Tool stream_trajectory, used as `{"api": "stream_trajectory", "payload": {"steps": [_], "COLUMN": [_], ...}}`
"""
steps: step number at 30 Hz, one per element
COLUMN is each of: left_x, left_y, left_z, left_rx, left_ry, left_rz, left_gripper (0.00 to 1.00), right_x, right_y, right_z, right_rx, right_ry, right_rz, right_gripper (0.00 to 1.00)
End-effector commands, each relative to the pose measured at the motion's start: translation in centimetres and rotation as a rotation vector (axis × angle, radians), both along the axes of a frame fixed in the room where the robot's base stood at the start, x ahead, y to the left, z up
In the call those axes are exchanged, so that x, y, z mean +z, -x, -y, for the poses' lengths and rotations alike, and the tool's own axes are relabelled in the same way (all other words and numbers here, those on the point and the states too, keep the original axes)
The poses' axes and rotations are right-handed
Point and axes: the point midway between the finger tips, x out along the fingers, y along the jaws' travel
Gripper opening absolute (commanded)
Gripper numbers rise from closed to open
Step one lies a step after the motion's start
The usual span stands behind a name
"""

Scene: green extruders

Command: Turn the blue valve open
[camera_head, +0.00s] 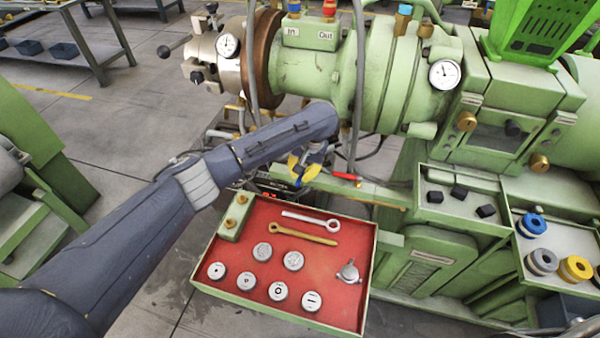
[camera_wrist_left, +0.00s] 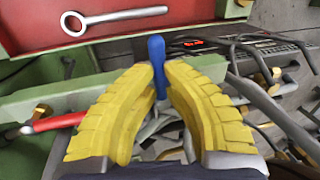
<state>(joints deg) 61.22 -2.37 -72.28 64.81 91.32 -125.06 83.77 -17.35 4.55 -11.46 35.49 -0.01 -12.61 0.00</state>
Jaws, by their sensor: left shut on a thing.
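The blue valve handle (camera_wrist_left: 157,62) stands up between the yellow fingertips of my left gripper (camera_wrist_left: 160,85) in the left wrist view. The gripper is shut on it, with the handle's rounded top sticking out past the tips. In the head view my left gripper (camera_head: 304,172) is low beside the green machine, just behind the red tray. There my own forearm and fingers hide most of the blue valve. A red valve handle (camera_head: 346,177) is just to the right of the gripper; it also shows in the left wrist view (camera_wrist_left: 58,122). My right gripper is not in view.
A red tray (camera_head: 335,260) with wrenches and several round metal pieces lies in front of the gripper. Hoses and pipes (camera_wrist_left: 262,68) crowd the valve. The green extruder (camera_head: 390,80) stands above and behind. Side trays (camera_head: 460,225) are at the right.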

Motion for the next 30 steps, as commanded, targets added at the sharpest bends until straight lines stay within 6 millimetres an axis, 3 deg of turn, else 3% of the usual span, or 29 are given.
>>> {"api": "stream_trajectory", "payload": {"steps": [10,11,12,18,30], "left_x": [-0.4,-0.4,-0.4,-0.2,1.0], "left_y": [0.2,0.2,0.2,0.1,0.0], "left_z": [0.0,0.0,0.0,0.0,0.2], "left_rx": [0.004,0.004,0.004,0.003,0.002], "left_ry": [0.000,0.000,0.000,0.000,0.000], "left_rz": [-0.007,-0.007,-0.007,-0.004,0.001], "left_gripper": [0.00,0.11,0.15,0.37,0.37], "right_x": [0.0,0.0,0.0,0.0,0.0], "right_y": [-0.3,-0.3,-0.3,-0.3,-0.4], "right_z": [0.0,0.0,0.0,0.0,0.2], "right_rx": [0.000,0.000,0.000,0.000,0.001], "right_ry": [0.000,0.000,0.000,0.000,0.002], "right_rz": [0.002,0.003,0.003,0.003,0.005], "right_gripper": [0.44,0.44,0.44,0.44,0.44]}}
